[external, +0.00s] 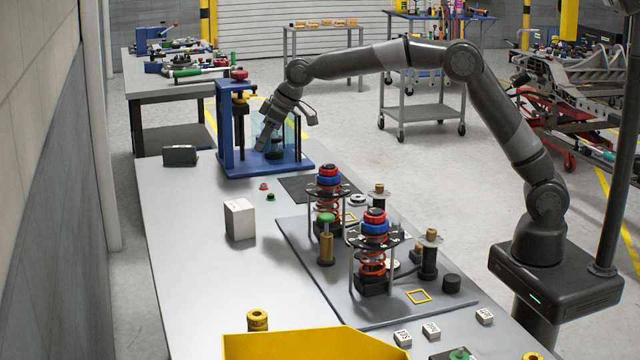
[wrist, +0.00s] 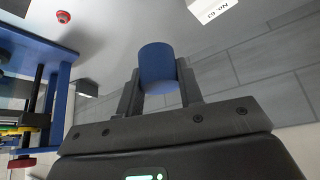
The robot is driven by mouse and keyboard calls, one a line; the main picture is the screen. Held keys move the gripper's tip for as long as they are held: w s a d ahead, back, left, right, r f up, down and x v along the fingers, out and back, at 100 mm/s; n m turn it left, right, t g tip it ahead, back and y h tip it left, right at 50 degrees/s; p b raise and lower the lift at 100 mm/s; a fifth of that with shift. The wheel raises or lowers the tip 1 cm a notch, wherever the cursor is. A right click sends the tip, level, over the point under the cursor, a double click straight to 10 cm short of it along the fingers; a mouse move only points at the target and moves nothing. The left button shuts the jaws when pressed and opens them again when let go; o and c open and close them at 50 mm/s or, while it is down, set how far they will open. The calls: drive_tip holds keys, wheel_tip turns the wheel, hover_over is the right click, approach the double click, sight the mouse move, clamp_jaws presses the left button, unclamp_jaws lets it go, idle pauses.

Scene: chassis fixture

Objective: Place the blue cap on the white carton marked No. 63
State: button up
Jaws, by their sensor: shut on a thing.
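The blue cap (wrist: 157,66) is a plain blue cylinder between the two fingers of my gripper (wrist: 160,88) in the wrist view, and the fingers are shut on it. In the external view my gripper (external: 263,143) points down at the blue press-like fixture (external: 228,130), by its clear panel. I cannot make out the cap there. The white carton (external: 239,219) stands upright on the bench, nearer the camera than my gripper and apart from it.
A small red piece (external: 263,186) and a green piece (external: 270,197) lie between fixture and carton. Spring assemblies (external: 373,250) stand on a dark mat to the right. A yellow bin (external: 300,345) is at the front. The bench left of the carton is clear.

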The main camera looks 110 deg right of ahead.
drive_tip(key=w+a+f, duration=0.2)
drive_tip(key=w, duration=0.1)
drive_tip(key=w+a+f, duration=0.2)
drive_tip(key=w+a, duration=0.1)
drive_tip(key=w+a+f, duration=0.2)
drive_tip(key=f, duration=0.1)
drive_tip(key=shift+w+a, duration=0.2)
drive_tip(key=shift+w, duration=0.2)
drive_tip(key=shift+f, duration=1.95)
drive_tip(key=shift+f, duration=0.1)
drive_tip(key=o, duration=1)
